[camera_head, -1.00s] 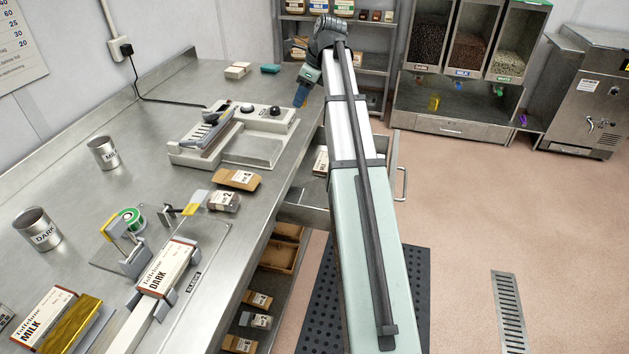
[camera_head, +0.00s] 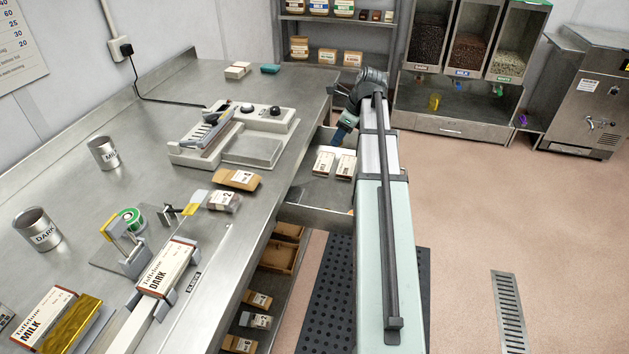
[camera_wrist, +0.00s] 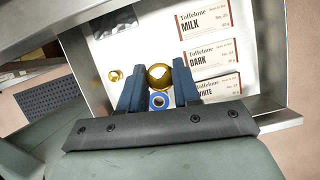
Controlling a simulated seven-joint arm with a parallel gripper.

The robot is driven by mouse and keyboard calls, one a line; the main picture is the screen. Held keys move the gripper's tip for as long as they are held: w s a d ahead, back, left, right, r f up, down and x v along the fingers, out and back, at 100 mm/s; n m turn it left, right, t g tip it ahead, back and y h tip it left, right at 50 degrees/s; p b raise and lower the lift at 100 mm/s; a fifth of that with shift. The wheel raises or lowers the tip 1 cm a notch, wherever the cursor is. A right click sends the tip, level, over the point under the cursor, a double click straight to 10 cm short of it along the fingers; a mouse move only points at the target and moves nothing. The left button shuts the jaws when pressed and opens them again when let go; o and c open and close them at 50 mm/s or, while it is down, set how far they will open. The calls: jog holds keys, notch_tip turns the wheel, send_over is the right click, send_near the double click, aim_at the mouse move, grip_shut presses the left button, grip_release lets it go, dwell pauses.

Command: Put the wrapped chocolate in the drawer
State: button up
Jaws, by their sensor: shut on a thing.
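The wrapped chocolate (camera_wrist: 159,77) is a gold ball between the blue fingers of my gripper (camera_wrist: 159,88) in the wrist view. My gripper is shut on it. In the head view my gripper (camera_head: 340,134) is over the far part of the open drawer (camera_head: 317,216), pointing down; the chocolate cannot be made out there. In the wrist view the drawer (camera_wrist: 282,116) holds boxed bars marked MILK (camera_wrist: 207,26), DARK (camera_wrist: 211,57) and WHITE (camera_wrist: 218,88). A smaller gold piece (camera_wrist: 116,76) shows left of the fingers.
The steel bench (camera_head: 115,225) stands left of the drawer, with a sealer (camera_head: 250,150), cups (camera_head: 104,153) and a bar in a holder (camera_head: 165,270). Shelves (camera_head: 335,20) and bean dispensers (camera_head: 470,45) stand behind.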

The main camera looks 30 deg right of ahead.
aim_at(332, 186)
notch_tip(332, 186, down, 18)
jog(key=shift+f, duration=0.1)
dwell(0.8)
jog(key=shift+f, duration=0.15)
jog(key=o, duration=1)
jog(key=v, duration=1.2)
jog(key=shift+o, duration=0.5)
